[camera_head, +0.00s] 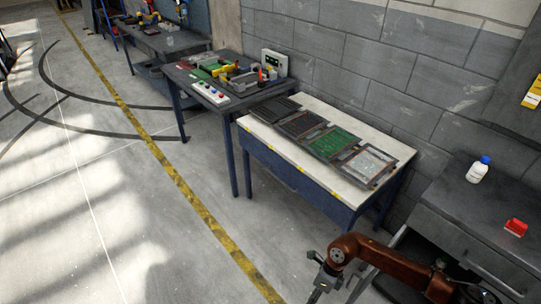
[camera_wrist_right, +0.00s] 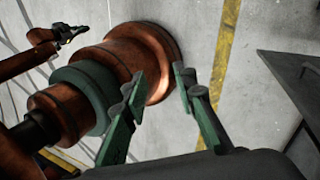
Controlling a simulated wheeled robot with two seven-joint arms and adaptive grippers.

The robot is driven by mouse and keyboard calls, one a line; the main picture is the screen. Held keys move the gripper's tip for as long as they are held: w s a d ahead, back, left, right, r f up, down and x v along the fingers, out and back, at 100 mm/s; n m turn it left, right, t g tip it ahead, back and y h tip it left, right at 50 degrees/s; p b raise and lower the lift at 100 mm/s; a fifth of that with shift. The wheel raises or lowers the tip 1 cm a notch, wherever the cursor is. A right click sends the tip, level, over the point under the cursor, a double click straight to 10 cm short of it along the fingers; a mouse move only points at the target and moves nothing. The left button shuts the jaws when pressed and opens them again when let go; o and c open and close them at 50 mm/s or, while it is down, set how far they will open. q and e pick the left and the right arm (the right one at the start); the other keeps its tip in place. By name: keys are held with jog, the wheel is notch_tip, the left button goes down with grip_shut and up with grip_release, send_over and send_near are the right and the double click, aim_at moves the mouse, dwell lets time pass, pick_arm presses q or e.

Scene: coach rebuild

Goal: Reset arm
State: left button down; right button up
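My right gripper (camera_wrist_right: 159,76) is open in the right wrist view, with a clear gap between its two green fingers. Nothing is held between them; a copper-coloured part of my own body lies behind. In the head view my right arm comes in from the lower right, with the gripper (camera_head: 318,287) small at the bottom edge, above the floor in front of the grey bench. A second small gripper, apparently my left (camera_wrist_right: 68,34), shows at the upper left of the wrist view; its fingers are too small to read. No left arm shows in the head view.
A white-topped table (camera_head: 287,104) with several dark and green panels stands in the middle. A grey bench (camera_head: 458,205) at right bears a white bottle (camera_head: 478,172) and a red object (camera_head: 516,227). A cluttered table (camera_head: 194,76) stands behind. The floor at left is clear.

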jog(key=w+a+m+y, duration=0.3)
jog(key=a+m+y, duration=0.35)
jog(key=a, duration=0.35)
jog(key=w+d+f+m+t+y, duration=0.25)
jog(key=w+f+m+t, duration=0.25)
jog(key=w+m+t, duration=0.4)
jog(key=s+d+f+m+t+h, duration=0.2)
jog(key=d+f+m+h, duration=0.2)
jog(key=d+f+m, duration=0.6)
jog(key=s+d+f+m+t+h, duration=0.25)
jog(key=d+f+m, duration=0.55)
jog(key=f, duration=0.4)
jog(key=s+d+f+m+g+h, duration=0.25)
jog(key=s+d+f, duration=0.25)
jog(key=s+f, duration=0.45)
jog(key=s+d+f+m+g+h, duration=0.2)
jog(key=s+d+f+m+h, duration=0.25)
jog(key=s, duration=0.75)
jog(key=s+f+m+g, duration=0.1)
jog(key=s+f+g, duration=0.1)
jog(key=s, duration=0.7)
jog(key=s+f+m+g, duration=0.2)
jog(key=s+f, duration=0.1)
jog(key=s, duration=0.7)
jog(key=s+f+m+g, duration=0.1)
jog(key=s+f+m, duration=0.1)
jog(key=s, duration=0.8)
jog(key=shift+s+a+f+g+y, duration=0.2)
jog(key=shift+f+g+y, duration=0.25)
jog(key=shift+f, duration=0.3)
